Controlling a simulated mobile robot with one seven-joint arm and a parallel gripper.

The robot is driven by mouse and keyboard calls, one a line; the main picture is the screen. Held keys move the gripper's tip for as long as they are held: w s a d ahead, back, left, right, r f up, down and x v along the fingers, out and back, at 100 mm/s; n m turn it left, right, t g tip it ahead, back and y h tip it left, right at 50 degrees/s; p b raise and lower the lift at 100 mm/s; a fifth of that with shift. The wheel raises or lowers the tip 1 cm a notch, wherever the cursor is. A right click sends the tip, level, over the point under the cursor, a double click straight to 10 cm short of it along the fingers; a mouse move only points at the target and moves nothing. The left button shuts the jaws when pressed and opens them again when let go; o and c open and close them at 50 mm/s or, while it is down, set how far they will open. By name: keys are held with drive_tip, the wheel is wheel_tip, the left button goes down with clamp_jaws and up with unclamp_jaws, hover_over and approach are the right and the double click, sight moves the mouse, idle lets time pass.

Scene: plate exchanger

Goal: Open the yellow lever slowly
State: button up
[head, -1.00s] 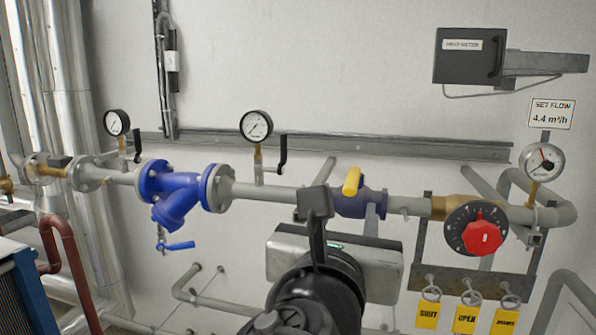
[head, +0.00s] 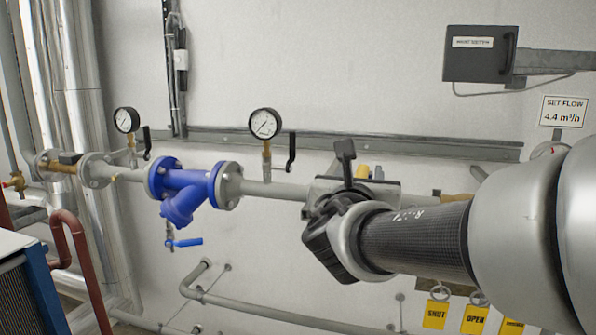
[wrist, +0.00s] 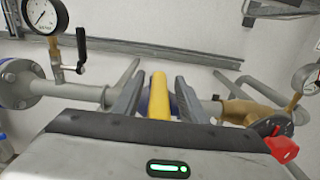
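The yellow lever (wrist: 159,95) stands upright in the middle of the wrist view, between the two fingers of my gripper (wrist: 157,92). The gripper is open, with a finger on each side of the lever; a narrow gap shows on the right, and contact on the left cannot be told. In the head view my gripper (head: 346,158) is at the pipe, and only small parts of the yellow lever (head: 362,171) show behind it. The blue valve body under the lever is almost wholly hidden.
A blue strainer (head: 188,192) and two gauges, one of them the middle gauge (head: 265,124), are on the pipe to the left. The red knob (wrist: 282,149) is at the right. A grey rail (head: 400,145) runs along the wall above. Yellow tags (head: 437,314) hang below.

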drive_tip(key=shift+w+d, duration=0.2)
drive_tip(key=shift+w, duration=0.3)
clamp_jaws()
drive_tip(key=shift+a, duration=0.1)
